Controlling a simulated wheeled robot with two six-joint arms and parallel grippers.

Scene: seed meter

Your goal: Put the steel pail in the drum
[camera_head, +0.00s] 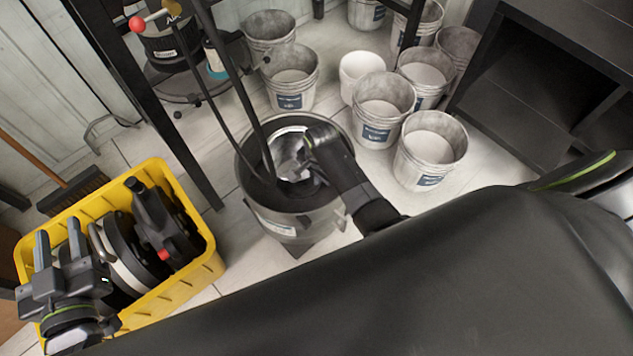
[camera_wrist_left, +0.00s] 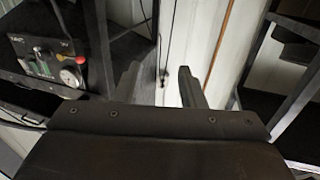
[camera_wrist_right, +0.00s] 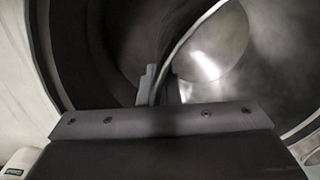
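The drum (camera_head: 285,222) is a grey, open-topped round vessel standing on the floor at the middle of the head view. The steel pail (camera_head: 287,150), shiny inside, is upright or nearly so within the drum's mouth. My right gripper (camera_head: 308,140) reaches over the drum at the pail's right side. In the right wrist view its fingers (camera_wrist_right: 162,88) are close together with the pail's thin rim between them; the pail's bright bottom (camera_wrist_right: 208,60) shows beyond. Whether the pail touches the drum floor is hidden. My left gripper (camera_head: 58,248) is open and empty over the yellow crate.
The yellow crate (camera_head: 207,272) holds dark tools at the lower left. Several white buckets (camera_head: 382,108) stand behind and right of the drum. Dark shelving (camera_head: 540,65) is at the right. A black frame post (camera_head: 150,110) and hoses pass left of the drum.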

